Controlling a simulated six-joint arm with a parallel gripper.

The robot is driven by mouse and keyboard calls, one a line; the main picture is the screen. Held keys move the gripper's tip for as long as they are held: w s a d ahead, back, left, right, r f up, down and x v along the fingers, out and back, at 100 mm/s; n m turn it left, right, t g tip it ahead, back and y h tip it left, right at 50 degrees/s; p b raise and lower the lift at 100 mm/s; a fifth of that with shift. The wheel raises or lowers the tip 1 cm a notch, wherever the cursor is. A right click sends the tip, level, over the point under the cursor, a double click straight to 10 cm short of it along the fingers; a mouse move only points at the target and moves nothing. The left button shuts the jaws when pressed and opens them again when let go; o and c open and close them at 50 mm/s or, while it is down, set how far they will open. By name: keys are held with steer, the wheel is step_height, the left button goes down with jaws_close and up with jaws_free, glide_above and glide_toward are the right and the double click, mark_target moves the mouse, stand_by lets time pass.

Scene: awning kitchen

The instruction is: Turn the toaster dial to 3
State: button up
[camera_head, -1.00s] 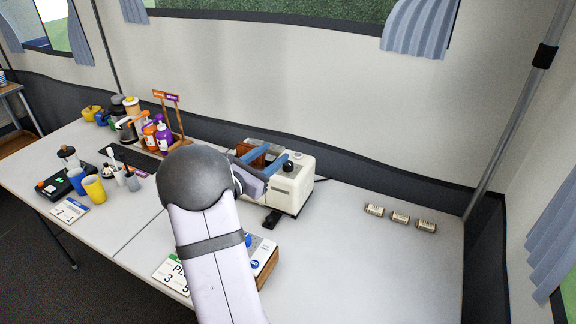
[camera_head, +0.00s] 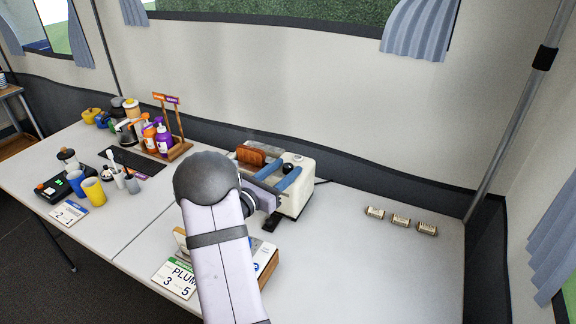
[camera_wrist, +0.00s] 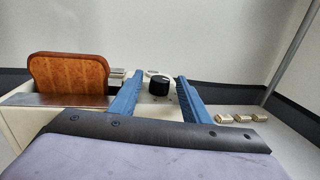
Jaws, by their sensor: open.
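The cream toaster (camera_head: 297,192) stands on the table right of centre, with a browned slice of toast (camera_head: 251,155) sticking up from its top; the toast also shows at left in the wrist view (camera_wrist: 68,72). The black round dial (camera_wrist: 159,87) is on the toaster's top face, and shows in the head view too (camera_head: 288,167). Its markings are too small to read. My gripper (camera_head: 280,180) is open, its two blue fingers above the toaster. In the wrist view the dial appears between the fingertips, beyond them; I cannot tell whether they touch it.
Three small tan blocks (camera_head: 400,220) lie right of the toaster. A card reading PLUM (camera_head: 174,279) and a wooden-sided box (camera_head: 267,266) are in front, partly behind my arm. Bottles (camera_head: 163,139) and cups (camera_head: 94,191) stand at left. The table's right front is clear.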

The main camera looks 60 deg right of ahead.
steer(key=shift+s+d, duration=0.15)
steer(key=shift+d, duration=0.8)
steer(key=c, duration=1)
steer(key=shift+c, duration=0.2)
